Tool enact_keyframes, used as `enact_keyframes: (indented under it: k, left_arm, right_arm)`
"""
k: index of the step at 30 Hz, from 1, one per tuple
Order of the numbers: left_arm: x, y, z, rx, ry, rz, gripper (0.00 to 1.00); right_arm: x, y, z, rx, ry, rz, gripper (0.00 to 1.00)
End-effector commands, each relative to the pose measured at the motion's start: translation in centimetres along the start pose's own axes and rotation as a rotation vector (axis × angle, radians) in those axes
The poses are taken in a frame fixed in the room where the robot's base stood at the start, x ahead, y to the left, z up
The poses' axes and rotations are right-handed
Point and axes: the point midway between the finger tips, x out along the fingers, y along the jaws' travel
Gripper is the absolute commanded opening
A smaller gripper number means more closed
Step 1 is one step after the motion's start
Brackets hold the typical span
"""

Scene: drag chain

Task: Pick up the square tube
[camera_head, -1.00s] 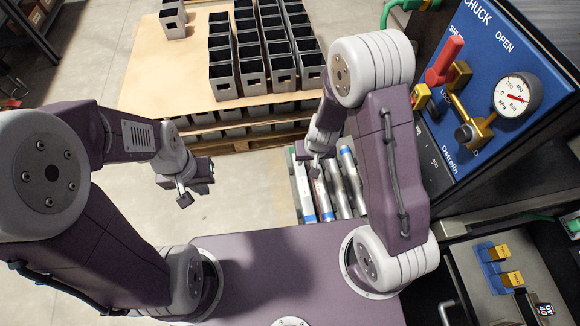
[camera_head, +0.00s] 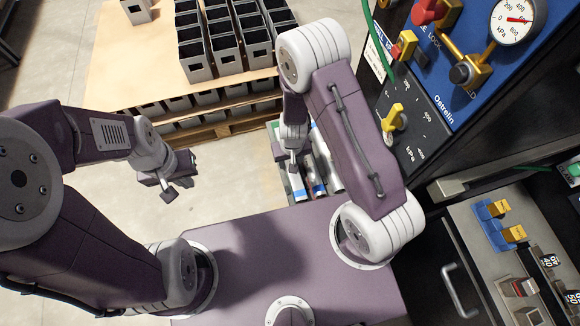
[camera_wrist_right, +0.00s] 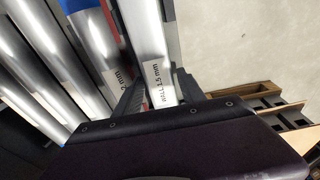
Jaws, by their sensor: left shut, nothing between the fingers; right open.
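Several long metallic tubes (camera_head: 322,172) lie side by side below my right arm in the head view, partly hidden by it. In the right wrist view, a flat-faced silver tube labelled "WALL 1.5 mm" (camera_wrist_right: 152,42) lies between the fingers of my open right gripper (camera_wrist_right: 158,88). I cannot tell whether the fingers touch it. A neighbouring tube (camera_wrist_right: 98,48) carries a "2 mm" label. My right gripper (camera_head: 293,162) shows small over the tubes in the head view. My left gripper (camera_head: 168,190) is shut and empty over bare floor, away from the tubes.
A wooden pallet (camera_head: 122,75) with several open grey boxes (camera_head: 196,62) stands at the back. A blue control panel (camera_head: 455,75) with a gauge and a bench with yellow switches (camera_head: 503,222) stand at the right. Bare floor (camera_head: 225,180) lies between the grippers.

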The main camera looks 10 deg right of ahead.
Motion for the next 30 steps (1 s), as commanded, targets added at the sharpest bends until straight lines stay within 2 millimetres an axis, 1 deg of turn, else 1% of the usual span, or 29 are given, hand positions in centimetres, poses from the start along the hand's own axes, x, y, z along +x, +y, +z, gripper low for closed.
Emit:
enact_keyframes:
  k: [1, 7, 8, 9, 11, 12, 13, 23, 26, 30]
  left_arm:
    - [1.3, 0.0, 0.1, 0.0, 0.0, 0.0, 0.0]
    - [0.9, 0.0, 0.1, 0.0, 0.0, 0.0, 0.0]
    - [0.9, 0.0, 0.1, 0.0, 0.0, 0.0, 0.0]
    - [0.9, 0.0, 0.1, 0.0, 0.0, 0.0, 0.0]
    - [0.9, 0.0, 0.1, 0.0, 0.0, 0.0, 0.0]
    - [0.9, 0.0, 0.1, 0.0, 0.0, 0.0, 0.0]
    - [0.9, 0.0, 0.1, 0.0, 0.0, 0.0, 0.0]
    - [0.8, 0.0, 0.1, 0.0, 0.0, 0.0, 0.0]
    - [0.2, 0.0, 0.0, 0.0, 0.0, 0.0, 0.0]
    - [-1.6, 0.0, -0.2, 0.0, 0.0, 0.0, 0.0]
  right_arm:
    - [1.5, 0.0, 0.1, 0.001, -0.001, 0.0, 0.47]
    - [1.2, 0.0, 0.0, 0.0, 0.0, 0.0, 0.47]
    - [1.2, 0.0, 0.0, 0.0, -0.001, 0.0, 0.45]
    - [1.2, 0.0, 0.0, 0.0, -0.001, 0.0, 0.33]
    - [1.2, 0.0, 0.0, 0.0, -0.001, 0.0, 0.17]
    - [1.2, 0.0, 0.0, 0.0, -0.001, 0.0, 0.06]
    - [1.2, 0.0, 0.0, 0.0, -0.001, 0.0, 0.0]
    - [1.1, 0.0, -0.1, 0.0, 0.0, 0.0, 0.0]
    - [0.4, 0.0, -0.1, 0.0, 0.0, 0.0, 0.0]
    - [-1.5, 0.0, -0.4, -0.001, 0.001, 0.0, 0.0]
